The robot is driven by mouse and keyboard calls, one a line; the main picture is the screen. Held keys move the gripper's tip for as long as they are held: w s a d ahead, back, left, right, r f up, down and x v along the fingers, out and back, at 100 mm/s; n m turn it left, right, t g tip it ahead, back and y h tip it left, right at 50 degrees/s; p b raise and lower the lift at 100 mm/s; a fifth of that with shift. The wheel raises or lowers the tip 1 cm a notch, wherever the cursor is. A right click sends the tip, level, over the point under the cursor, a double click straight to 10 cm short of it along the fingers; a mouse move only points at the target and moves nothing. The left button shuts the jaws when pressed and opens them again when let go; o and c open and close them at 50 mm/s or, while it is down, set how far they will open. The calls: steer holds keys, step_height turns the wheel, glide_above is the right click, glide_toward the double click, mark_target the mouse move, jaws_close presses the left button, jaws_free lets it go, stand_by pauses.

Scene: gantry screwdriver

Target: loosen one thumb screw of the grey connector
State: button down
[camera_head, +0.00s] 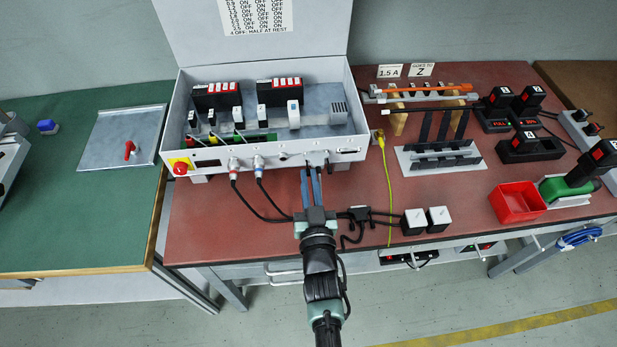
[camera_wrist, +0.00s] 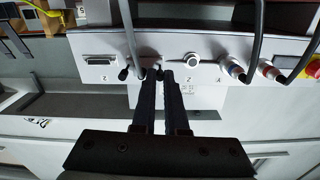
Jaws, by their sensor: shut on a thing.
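The grey connector (camera_head: 317,157) is on the front panel of the white control box, at its right part. In the wrist view the connector (camera_wrist: 141,66) sits on the panel with a grey cable running from it. One dark thumb screw (camera_wrist: 123,74) stands free at its left side. Another thumb screw (camera_wrist: 158,70) is at its right side, at the tips of my fingers. My gripper (camera_wrist: 160,80) reaches straight to the panel and is shut on that thumb screw; the fingers partly hide it. In the head view my gripper (camera_head: 311,172) covers part of the connector.
An empty-looking port (camera_wrist: 101,60) is left of the connector in the wrist view. A round socket (camera_wrist: 191,60) and plugged cables (camera_wrist: 233,68) are to the right. In the head view, a black cable connector (camera_head: 358,213) lies on the red bench (camera_head: 210,235) right of my arm.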

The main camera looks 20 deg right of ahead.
steer(key=n+b, duration=0.2)
steer(key=n, duration=0.2)
steer(key=shift+n, duration=0.4)
steer(key=n+b, duration=0.2)
steer(key=n, duration=0.1)
steer(key=shift+f, duration=0.25)
steer(key=n+b, duration=0.1)
steer(key=n, duration=0.3)
steer(key=shift+r+n, duration=0.1)
steer(key=shift+n, duration=0.3)
steer(key=shift+r+n, duration=0.15)
steer(key=shift+n, duration=0.85)
steer(key=n+b, duration=0.1)
steer(key=n, duration=0.3)
steer(key=shift+n, duration=0.3)
steer(key=n, duration=0.5)
steer(key=shift+n, duration=0.3)
steer(key=c, duration=1.2)
jaws_free()
steer(key=shift+o, duration=0.2)
